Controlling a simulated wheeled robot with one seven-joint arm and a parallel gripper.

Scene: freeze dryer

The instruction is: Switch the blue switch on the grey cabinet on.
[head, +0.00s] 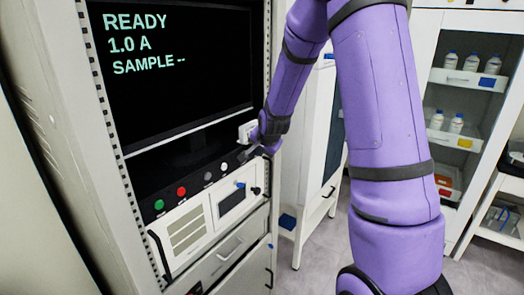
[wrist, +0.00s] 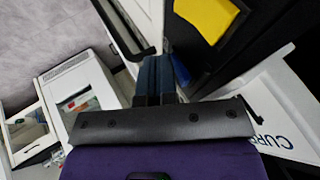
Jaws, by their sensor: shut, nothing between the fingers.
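The grey cabinet (head: 90,130) stands at the left in the head view, with a black screen above a row of buttons. A small blue part (head: 240,185), which looks like the blue switch, sits on the pale panel below that row, beside a small display. My gripper (head: 243,154) is in front of the cabinet's right side, above the blue part and near the right end of the button row. I cannot tell whether it touches anything. In the wrist view its fingers (wrist: 155,78) are together with nothing between them.
Green (head: 159,204) and red (head: 181,191) buttons sit left of my gripper. A white cabinet (head: 308,140) stands close on the right, behind my arm. The wrist view shows a yellow piece (wrist: 208,18) on a dark surface and a white lettered panel (wrist: 285,110).

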